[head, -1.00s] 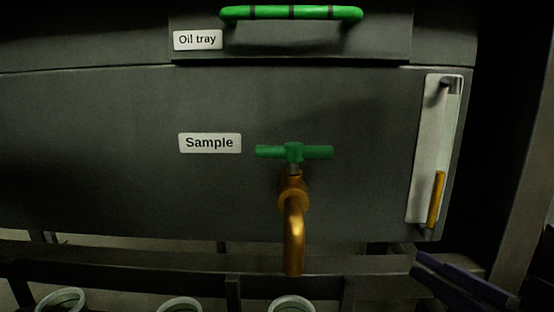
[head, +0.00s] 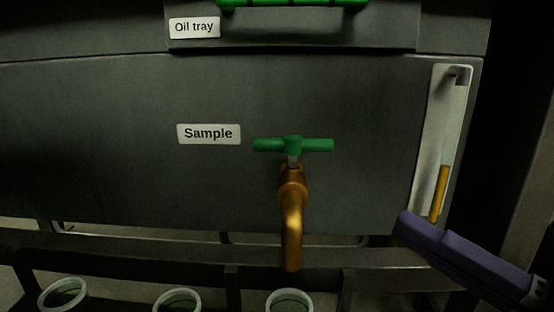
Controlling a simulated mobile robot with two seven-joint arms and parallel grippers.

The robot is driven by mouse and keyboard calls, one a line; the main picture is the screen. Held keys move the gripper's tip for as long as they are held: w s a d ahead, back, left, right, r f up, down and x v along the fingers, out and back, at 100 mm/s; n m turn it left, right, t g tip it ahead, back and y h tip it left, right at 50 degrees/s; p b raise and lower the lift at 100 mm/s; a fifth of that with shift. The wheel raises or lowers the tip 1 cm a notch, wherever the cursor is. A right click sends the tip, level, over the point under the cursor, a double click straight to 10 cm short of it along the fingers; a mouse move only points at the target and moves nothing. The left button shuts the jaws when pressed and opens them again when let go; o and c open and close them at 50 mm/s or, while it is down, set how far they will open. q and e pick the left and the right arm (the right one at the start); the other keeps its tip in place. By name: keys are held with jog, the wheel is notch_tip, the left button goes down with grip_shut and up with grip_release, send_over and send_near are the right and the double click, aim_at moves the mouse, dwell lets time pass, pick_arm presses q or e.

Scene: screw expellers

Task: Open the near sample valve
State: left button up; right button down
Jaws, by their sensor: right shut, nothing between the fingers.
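The sample valve is a brass tap (head: 291,222) on the dark front panel, with its spout pointing down. Its green T-shaped handle (head: 293,145) lies crosswise, left to right, on top. A white "Sample" label (head: 208,134) is to its left. My right gripper (head: 405,228) comes in from the lower right, dark purple. It is shut and empty, its tip well to the right of the tap and lower than the handle, touching neither. My left gripper is not in view.
A sight gauge (head: 440,150) with amber liquid is at the panel's right, just above my right gripper. A green oil tray handle (head: 292,3) is at the top. Several pale cups (head: 177,301) stand below the panel.

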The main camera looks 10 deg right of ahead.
send_near(307, 149)
jog(key=a, duration=0.4)
jog(key=w, duration=0.2)
jog(key=w+r, duration=0.1)
jog(key=w, duration=0.1)
jog(key=shift+d, duration=0.3)
jog(key=shift+w+d+r, duration=0.1)
jog(key=shift+w+d, duration=0.1)
jog(key=shift+w, duration=0.3)
jog(key=shift+w+d+n+g+y+b, duration=0.2)
jog(key=shift+n+g+y+b, duration=0.35)
jog(key=shift+y, duration=0.35)
